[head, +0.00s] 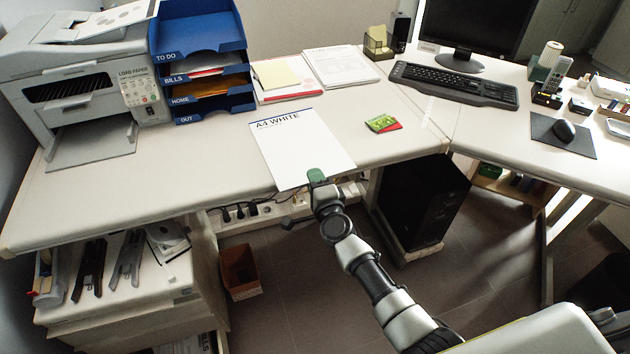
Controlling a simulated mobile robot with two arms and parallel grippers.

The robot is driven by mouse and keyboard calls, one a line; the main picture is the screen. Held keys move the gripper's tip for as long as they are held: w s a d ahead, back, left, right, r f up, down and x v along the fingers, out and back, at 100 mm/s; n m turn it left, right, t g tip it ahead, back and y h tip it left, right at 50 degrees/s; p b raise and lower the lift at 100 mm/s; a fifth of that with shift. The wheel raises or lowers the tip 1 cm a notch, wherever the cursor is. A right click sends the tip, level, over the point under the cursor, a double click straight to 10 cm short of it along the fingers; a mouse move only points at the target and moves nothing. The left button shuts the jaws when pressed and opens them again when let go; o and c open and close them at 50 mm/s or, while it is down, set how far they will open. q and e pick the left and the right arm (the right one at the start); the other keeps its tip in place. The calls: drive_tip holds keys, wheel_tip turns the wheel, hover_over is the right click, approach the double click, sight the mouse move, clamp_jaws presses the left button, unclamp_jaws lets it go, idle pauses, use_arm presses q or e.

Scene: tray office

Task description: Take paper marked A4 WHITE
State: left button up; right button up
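The paper marked A4 WHITE (300,150) is a white sheet with a blue top edge. It lies on the desk (210,155), and its near edge reaches the desk's front edge. My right gripper (317,176) is at the near right corner of the paper, with a green fingertip part showing over it. Whether its fingers are open or shut on the paper cannot be made out. My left gripper is not in view.
A printer (85,85) and blue tray stack (205,60) stand at the left. Other papers (340,66) lie behind the sheet, and a small green and red packet (382,123) is to its right. A keyboard (453,84) is farther right. A drawer unit (120,285) stands below.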

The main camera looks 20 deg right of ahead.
drive_tip(key=shift+c, duration=0.2)
clamp_jaws()
idle(0.3)
